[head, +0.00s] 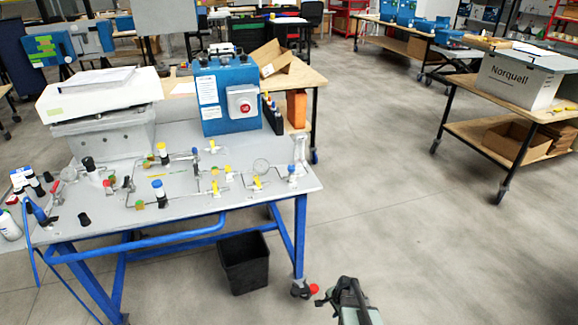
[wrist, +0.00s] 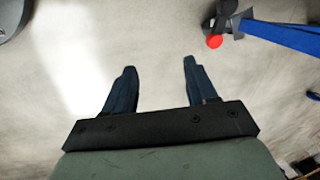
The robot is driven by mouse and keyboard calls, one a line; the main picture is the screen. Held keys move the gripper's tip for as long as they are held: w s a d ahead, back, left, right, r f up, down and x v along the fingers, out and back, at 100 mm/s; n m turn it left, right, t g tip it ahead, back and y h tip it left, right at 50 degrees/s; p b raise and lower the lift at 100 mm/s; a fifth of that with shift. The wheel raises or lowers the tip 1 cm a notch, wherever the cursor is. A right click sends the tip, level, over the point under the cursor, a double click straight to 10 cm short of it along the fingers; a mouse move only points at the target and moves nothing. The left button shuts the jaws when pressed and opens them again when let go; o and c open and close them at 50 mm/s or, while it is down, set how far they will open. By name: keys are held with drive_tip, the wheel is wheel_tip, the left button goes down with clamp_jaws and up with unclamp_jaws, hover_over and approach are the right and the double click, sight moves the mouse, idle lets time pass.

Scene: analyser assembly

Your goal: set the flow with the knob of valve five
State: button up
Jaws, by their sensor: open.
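In the head view, a valve and tubing assembly (head: 190,190) lies on the grey tabletop of a blue-legged bench. Smaller yellow handles (head: 258,183) sit further right. I cannot tell which knob belongs to valve five; no numbers are readable. My gripper shows in the wrist view (wrist: 158,80) with two dark fingers apart and nothing between them, above bare floor. In the head view my arm (head: 352,302) is low, right of the bench, away from the valves.
The bench's blue leg (head: 300,237) and red-marked caster (head: 313,289) stand just left of my arm. A black bin (head: 244,262) is under the bench. A blue box with a red button (head: 226,97) stands at the bench's back. Open floor lies to the right.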

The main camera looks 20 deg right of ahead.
drive_tip(key=s+a+f+n+g, duration=0.2)
drive_tip(key=s+a+n+g, duration=0.35)
drive_tip(key=s+a, duration=0.7)
drive_tip(key=s+a+r+n+g, duration=0.1)
drive_tip(key=s+a+n, duration=0.15)
drive_tip(key=s, duration=0.25)
drive_tip(key=s+a+n+g, duration=0.1)
drive_tip(key=s+a+n, duration=0.1)
drive_tip(key=s+n, duration=0.25)
drive_tip(key=s+a+r+n+g, duration=0.1)
drive_tip(key=s+a+n+g, duration=0.15)
drive_tip(key=s, duration=0.35)
drive_tip(key=m+t+y, duration=0.3)
drive_tip(key=m+t, duration=2.2)
drive_tip(key=m, duration=0.8)
approach(291, 169)
drive_tip(key=x, duration=0.8)
drive_tip(key=d+x, duration=0.1)
drive_tip(key=x, duration=0.4)
drive_tip(key=shift+w+a+f, duration=0.1)
drive_tip(key=shift+w+f, duration=0.05)
